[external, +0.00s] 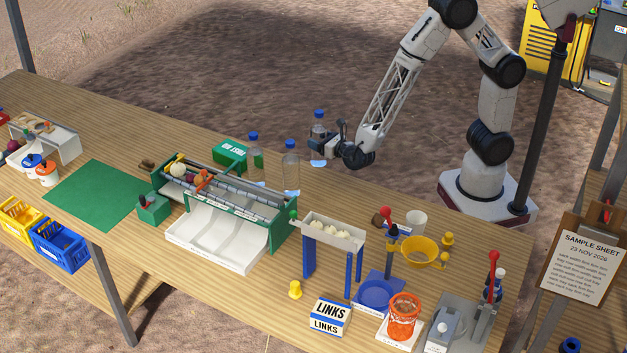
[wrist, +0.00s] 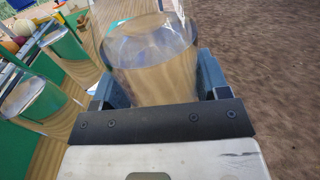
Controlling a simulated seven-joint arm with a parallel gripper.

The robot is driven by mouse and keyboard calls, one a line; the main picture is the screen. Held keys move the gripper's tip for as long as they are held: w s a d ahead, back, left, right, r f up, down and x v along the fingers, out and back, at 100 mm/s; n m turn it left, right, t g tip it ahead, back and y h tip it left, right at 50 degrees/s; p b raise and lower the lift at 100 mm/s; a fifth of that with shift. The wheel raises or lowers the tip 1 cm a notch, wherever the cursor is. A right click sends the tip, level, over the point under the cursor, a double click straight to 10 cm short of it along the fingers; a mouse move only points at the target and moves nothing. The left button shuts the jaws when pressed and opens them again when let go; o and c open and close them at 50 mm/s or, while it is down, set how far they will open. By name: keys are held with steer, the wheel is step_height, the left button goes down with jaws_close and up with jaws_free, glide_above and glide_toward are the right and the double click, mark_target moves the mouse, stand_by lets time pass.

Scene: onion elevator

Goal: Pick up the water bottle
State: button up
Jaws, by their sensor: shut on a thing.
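Three clear water bottles with blue caps show in the external view near the table's back edge. My gripper (external: 333,140) is shut on the rightmost bottle (external: 318,125), which is about upright. I cannot tell for sure whether its base is clear of the table. In the wrist view the held bottle (wrist: 152,60) fills the space between the fingers of my gripper (wrist: 158,85). The other two bottles, the middle one (external: 290,162) and the left one (external: 254,155), stand to its left, apart from my gripper.
A green box (external: 229,154) sits left of the bottles. A green-framed roller device (external: 225,205) with a white tray stands in front of them. A white trough on blue legs (external: 333,232), a yellow bowl (external: 419,250) and an orange basket (external: 403,315) stand further right. A green mat (external: 97,195) lies bare at left.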

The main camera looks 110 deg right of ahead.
steer(key=s+a, duration=0.1)
steer(key=s, duration=0.7)
steer(key=shift+a+r, duration=0.4)
stand_by(0.3)
steer(key=w+d+r, duration=0.3)
steer(key=w+d, duration=0.3)
steer(key=w, duration=0.3)
steer(key=w+d+r, duration=0.3)
steer(key=w+d, duration=0.3)
steer(key=w, duration=0.3)
steer(key=shift+w+d+r, duration=0.15)
steer(key=shift+w+d, duration=0.2)
steer(key=shift+w, duration=0.05)
steer(key=w+d, duration=0.2)
steer(key=w, duration=0.5)
steer(key=w+d+f, duration=0.1)
steer(key=w+d, duration=0.2)
steer(key=w, duration=0.5)
steer(key=shift+f, duration=0.2)
steer(key=shift+w, duration=0.1)
